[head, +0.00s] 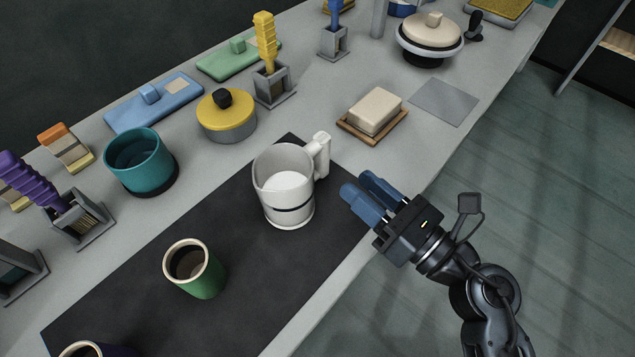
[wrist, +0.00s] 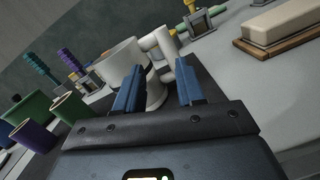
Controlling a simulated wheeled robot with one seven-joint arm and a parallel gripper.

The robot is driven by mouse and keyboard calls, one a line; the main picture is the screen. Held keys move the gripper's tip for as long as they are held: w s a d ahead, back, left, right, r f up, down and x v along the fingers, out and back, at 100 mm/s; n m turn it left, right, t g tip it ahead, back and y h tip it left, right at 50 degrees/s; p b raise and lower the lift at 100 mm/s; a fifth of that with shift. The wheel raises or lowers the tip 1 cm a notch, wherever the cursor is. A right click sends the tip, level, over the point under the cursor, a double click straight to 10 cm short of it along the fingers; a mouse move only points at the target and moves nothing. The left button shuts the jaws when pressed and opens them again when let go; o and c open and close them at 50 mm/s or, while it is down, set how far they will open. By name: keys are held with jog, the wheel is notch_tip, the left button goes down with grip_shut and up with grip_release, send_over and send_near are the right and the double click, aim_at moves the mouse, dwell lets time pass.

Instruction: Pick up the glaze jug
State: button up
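The glaze jug is most likely the white jug (head: 286,185) with a dark band near its base and a blocky handle (head: 321,155) at its upper right. It stands upright on the black mat (head: 120,290) and holds something pale. My gripper (head: 357,192) is just to the right of the jug, its blue fingers pointing at it. In the wrist view the jug (wrist: 118,62) is beyond the left finger, and its handle (wrist: 163,45) shows in the gap between the fingers. My gripper (wrist: 158,88) is open, with nothing between the fingertips that I can see held.
A green cup (head: 205,280) stands on the mat left of the jug. A teal pot (head: 140,160) and a yellow-lidded tin (head: 227,117) stand behind. A cream block on a wooden tray (head: 373,132) sits behind my gripper. The counter's front edge runs beneath my arm.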

aim_at(327, 158)
jog(key=w+n, duration=0.1)
jog(key=w+a+n, duration=0.1)
jog(key=w+a+f+n+g, duration=0.1)
jog(key=w, duration=0.1)
jog(key=shift+a+n+b, duration=0.25)
jog(key=shift+n+b, duration=0.05)
jog(key=shift+n, duration=0.1)
jog(key=shift+p+x, duration=0.35)
jog(key=shift+x, duration=3.55)
jog(key=shift+f, duration=0.15)
jog(key=shift+c, duration=0.4)
grip_shut()
